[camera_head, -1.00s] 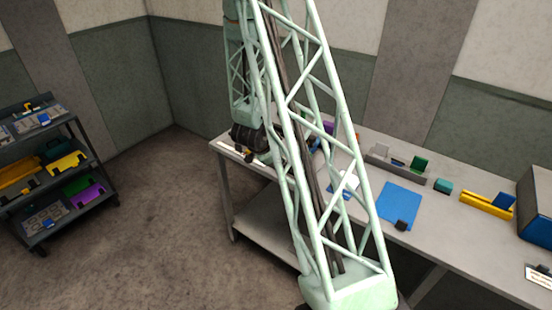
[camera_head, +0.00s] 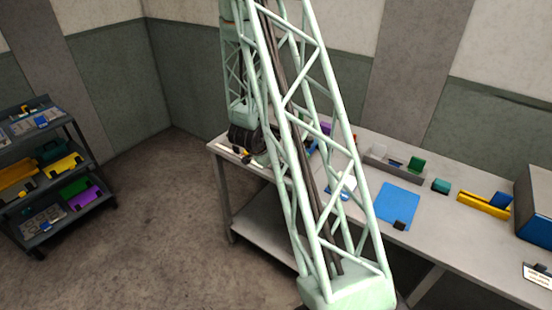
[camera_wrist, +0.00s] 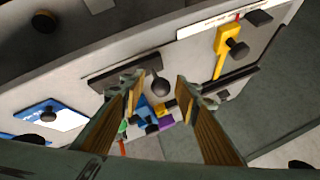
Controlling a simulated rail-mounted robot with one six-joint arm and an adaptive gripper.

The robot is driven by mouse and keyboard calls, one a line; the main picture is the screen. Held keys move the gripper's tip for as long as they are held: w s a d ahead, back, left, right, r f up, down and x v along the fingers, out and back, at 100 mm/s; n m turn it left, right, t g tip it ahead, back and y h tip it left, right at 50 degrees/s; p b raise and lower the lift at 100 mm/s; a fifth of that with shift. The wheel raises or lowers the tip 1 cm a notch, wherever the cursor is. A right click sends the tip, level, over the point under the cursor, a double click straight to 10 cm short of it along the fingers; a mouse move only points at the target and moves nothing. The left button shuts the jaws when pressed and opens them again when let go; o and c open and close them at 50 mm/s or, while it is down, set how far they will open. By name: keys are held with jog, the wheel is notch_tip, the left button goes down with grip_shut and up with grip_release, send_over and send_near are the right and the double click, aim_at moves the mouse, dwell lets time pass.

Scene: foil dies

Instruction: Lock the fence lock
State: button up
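My gripper (camera_wrist: 157,86) is open in the wrist view, its two fingers spread with nothing clearly held between them. A black round knob (camera_wrist: 158,89) on a dark bar (camera_wrist: 125,72) shows in the gap between the fingertips; I cannot tell whether they touch it. A yellow lever (camera_wrist: 222,55) with a black knob (camera_wrist: 238,48) lies to the right of the fingers. Neither part can be surely told as the fence lock. In the head view, the dark wrist (camera_head: 246,138) is over the bench's left end, and the fingertips are not clear.
A dark shelf cart (camera_head: 75,147) stands at left. The floor between is clear.

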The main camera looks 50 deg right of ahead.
jog(key=v, duration=1.1)
jog(key=shift+a+r, duration=0.2)
jog(key=shift+r, duration=0.05)
jog(key=shift+s, duration=0.15)
dwell(0.8)
